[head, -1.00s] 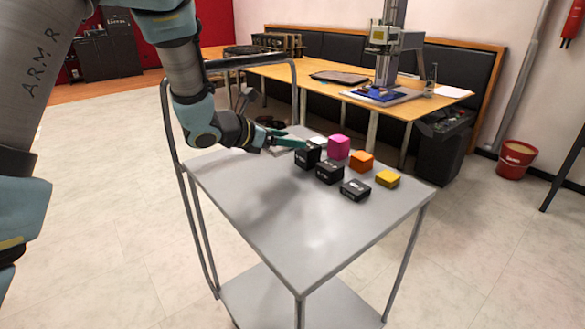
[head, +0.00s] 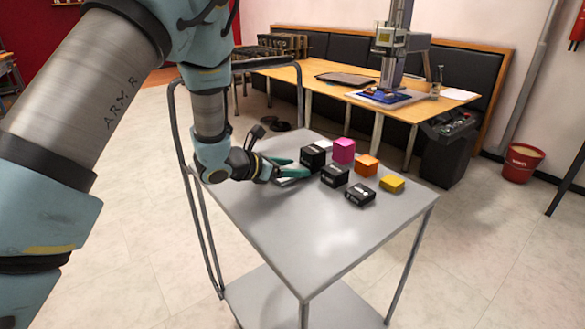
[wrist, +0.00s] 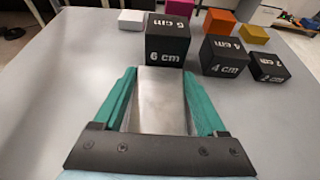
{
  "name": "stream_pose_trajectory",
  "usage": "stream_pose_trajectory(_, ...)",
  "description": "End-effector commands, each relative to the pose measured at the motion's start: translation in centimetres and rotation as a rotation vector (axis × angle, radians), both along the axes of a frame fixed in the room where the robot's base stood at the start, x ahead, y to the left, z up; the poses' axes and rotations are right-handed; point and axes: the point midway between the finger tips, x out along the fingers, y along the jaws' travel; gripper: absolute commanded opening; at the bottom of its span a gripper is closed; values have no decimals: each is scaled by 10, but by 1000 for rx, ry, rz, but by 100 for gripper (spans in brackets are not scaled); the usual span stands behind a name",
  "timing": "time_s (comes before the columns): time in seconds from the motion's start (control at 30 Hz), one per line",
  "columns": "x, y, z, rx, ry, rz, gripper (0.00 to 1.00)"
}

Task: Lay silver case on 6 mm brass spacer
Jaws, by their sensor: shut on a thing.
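My gripper (head: 298,170) is shut on the silver case (wrist: 161,100), a flat metal-grey slab lying lengthwise between the two green fingers in the wrist view. In the head view only a pale sliver of the case (head: 288,182) shows by the fingers, low at the cart top. The far end of the case is close to the black 6 cm block (wrist: 167,40); I cannot tell whether they touch. I cannot make out the 6 mm brass spacer in either view.
The cart (head: 285,240) also carries black 4 cm (wrist: 225,57) and 2 cm (wrist: 267,67) blocks, and magenta (head: 343,151), orange (head: 367,165), yellow (head: 392,183) and white (wrist: 131,19) blocks. Its front is clear. Behind, a laser marker (head: 389,60) stands on a wooden bench (head: 300,72).

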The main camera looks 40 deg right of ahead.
Motion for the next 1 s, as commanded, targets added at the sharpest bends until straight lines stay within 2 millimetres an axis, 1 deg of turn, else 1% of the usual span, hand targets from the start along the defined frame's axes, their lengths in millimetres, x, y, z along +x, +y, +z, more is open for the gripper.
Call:
stream_pose_trajectory(0.03,0,0,-3,-1,0,1,17)
stream_pose_trajectory(0.07,0,0,-2,0,0,0,75)
stream_pose_trajectory(0.27,0,0,-1,0,0,0,98)
stream_pose_trajectory(0.3,0,0,-1,0,0,0,100)
stream_pose_trajectory(0.53,0,0,-1,0,0,0,100)
stream_pose_trajectory(0.67,0,2,4,0,0,0,100)
stream_pose_trajectory(0.77,2,17,8,-2,1,4,100)
stream_pose_trajectory(1.0,5,65,28,-3,-1,5,100)
